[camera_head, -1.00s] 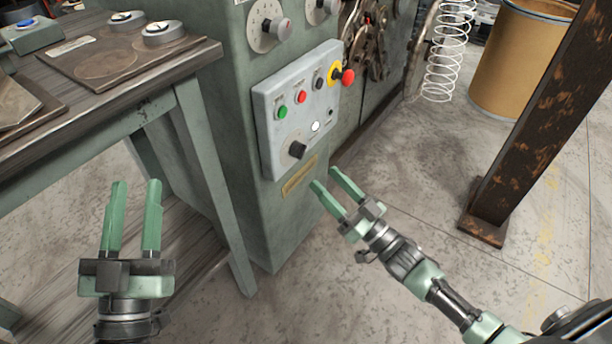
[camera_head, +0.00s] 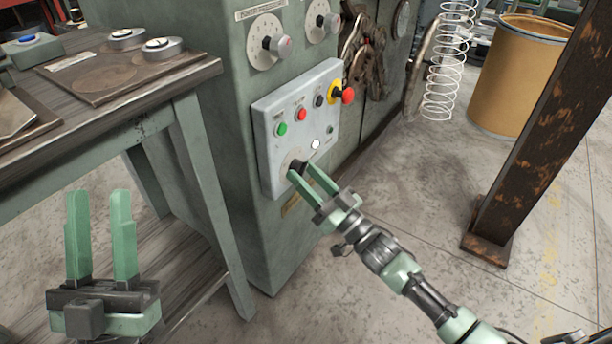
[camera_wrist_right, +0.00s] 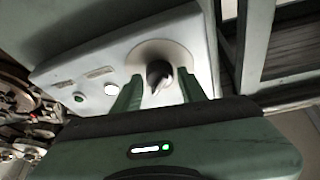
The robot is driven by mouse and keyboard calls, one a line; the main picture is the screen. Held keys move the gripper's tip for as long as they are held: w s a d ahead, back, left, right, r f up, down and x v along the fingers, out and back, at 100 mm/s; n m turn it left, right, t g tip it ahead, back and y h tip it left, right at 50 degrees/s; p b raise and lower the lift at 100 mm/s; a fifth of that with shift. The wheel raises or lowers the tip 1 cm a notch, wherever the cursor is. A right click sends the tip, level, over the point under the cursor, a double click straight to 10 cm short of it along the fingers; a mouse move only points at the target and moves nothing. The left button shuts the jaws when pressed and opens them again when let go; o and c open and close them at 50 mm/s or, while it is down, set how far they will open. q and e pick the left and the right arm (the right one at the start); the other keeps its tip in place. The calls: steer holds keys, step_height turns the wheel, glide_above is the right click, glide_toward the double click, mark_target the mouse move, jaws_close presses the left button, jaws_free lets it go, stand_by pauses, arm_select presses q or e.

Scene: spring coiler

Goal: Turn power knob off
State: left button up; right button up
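The black power knob (camera_wrist_right: 159,73) sits on a round plate at the lower left of the grey control panel (camera_head: 262,128). In the head view the knob (camera_head: 297,166) is partly hidden by my right gripper. My right gripper (camera_head: 302,170) is open at the knob. In the right wrist view its two green fingers (camera_wrist_right: 160,85) stand on either side of the knob, with gaps visible, so they do not appear to press on it. My left gripper (camera_head: 97,200) is open and empty, in front of the workbench at the lower left.
The panel also carries a green button (camera_head: 281,129), a red button (camera_head: 301,115) and a red emergency stop (camera_head: 348,96). A workbench (camera_head: 150,92) stands left of the machine. A rusty post (camera_head: 530,130) and a tan drum (camera_head: 510,80) stand right. Floor between is clear.

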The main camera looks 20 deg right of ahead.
jaws_close()
